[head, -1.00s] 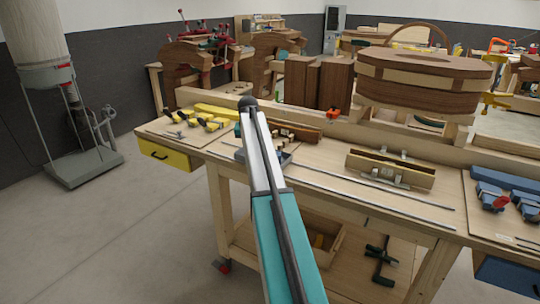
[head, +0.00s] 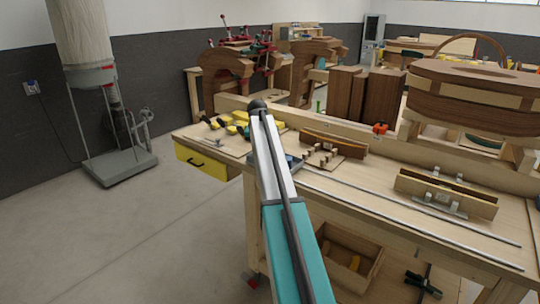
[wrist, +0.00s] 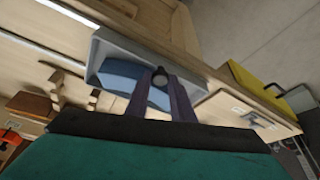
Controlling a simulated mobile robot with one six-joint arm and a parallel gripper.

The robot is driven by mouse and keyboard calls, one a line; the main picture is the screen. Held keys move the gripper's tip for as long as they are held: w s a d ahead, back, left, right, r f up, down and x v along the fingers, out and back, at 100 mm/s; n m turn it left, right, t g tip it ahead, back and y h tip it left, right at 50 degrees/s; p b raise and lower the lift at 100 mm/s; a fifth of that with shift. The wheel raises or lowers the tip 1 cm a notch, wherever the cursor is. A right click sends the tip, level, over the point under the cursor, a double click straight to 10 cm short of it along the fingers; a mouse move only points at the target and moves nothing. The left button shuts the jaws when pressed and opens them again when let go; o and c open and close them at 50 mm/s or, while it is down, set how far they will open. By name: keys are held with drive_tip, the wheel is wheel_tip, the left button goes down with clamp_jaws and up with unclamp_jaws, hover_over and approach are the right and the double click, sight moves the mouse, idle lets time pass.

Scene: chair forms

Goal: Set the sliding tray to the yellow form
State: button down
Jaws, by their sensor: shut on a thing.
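The sliding tray (head: 298,163) is a small grey open box on the bench's long metal rods, partly hidden behind my arm. In the wrist view the tray (wrist: 97,50) holds a blue block (wrist: 125,78). My gripper (wrist: 163,80) is shut on a small dark knob (wrist: 159,76) at the tray. In the head view the gripper is hidden by my arm. The yellow form (head: 238,124), a group of yellow clamps on a pale board, is at the bench's left end, left of the tray. Part of it is hidden behind my arm.
A wooden piece with small blocks (head: 333,146) lies right of the tray. A wooden jig (head: 445,195) stands farther right beside the rods (head: 400,212). Open floor (head: 170,240) lies left of the bench.

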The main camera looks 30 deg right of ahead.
drive_tip(key=shift+w+a+r, duration=0.1)
drive_tip(key=shift+w+a, duration=0.25)
drive_tip(key=c, duration=1.5)
unclamp_jaws()
drive_tip(key=shift+c, duration=0.2)
drive_tip(key=shift+s+d, duration=0.15)
drive_tip(key=shift+d, duration=0.1)
drive_tip(key=b+v, duration=0.3)
drive_tip(key=v, duration=1)
drive_tip(key=shift+s+r, duration=0.2)
drive_tip(key=shift+r, duration=0.1)
drive_tip(key=shift+a, duration=0.1)
